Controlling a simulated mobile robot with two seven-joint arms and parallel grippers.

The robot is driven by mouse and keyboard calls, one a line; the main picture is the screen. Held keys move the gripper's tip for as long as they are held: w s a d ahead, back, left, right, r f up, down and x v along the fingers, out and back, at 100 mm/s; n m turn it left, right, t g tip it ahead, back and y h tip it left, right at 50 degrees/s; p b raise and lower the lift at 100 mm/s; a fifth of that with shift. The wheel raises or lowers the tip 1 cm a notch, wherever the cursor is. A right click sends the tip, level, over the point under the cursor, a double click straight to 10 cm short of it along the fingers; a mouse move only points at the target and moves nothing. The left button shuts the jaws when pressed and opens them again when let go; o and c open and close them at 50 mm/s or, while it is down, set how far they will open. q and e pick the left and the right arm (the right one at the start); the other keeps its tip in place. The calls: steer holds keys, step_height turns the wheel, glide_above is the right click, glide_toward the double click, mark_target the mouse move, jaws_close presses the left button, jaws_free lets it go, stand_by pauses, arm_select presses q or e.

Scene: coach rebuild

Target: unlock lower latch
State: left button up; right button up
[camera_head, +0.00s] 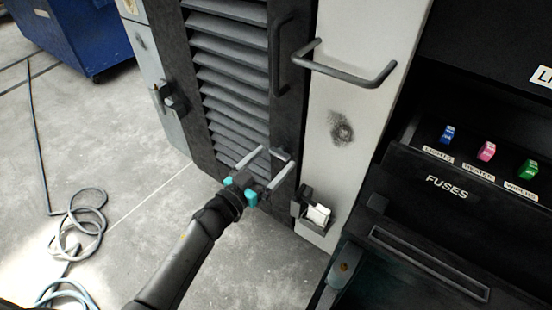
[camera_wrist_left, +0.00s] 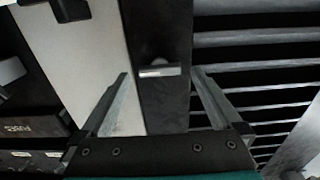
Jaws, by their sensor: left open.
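In the left wrist view the latch (camera_wrist_left: 158,71) shows as a short grey bar with a rounded pivot on the black strip. My left gripper (camera_head: 278,158) is open, with one finger to each side of the latch. In the left wrist view its fingertips (camera_wrist_left: 160,73) flank the latch with a gap on both sides. Whether they reach its depth is hard to tell. My right gripper is not in view.
A black vertical handle (camera_head: 279,55) stands above the latch. A grey bar handle (camera_head: 345,75) juts from the pale panel at right. A small catch with a white block (camera_head: 318,214) sits lower right. A fuse box (camera_head: 447,187) is further right. A cable (camera_head: 75,220) lies on the floor.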

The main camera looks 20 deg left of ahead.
arm_select(q)
steer(key=shift+x, duration=1)
steer(key=c, duration=1.4)
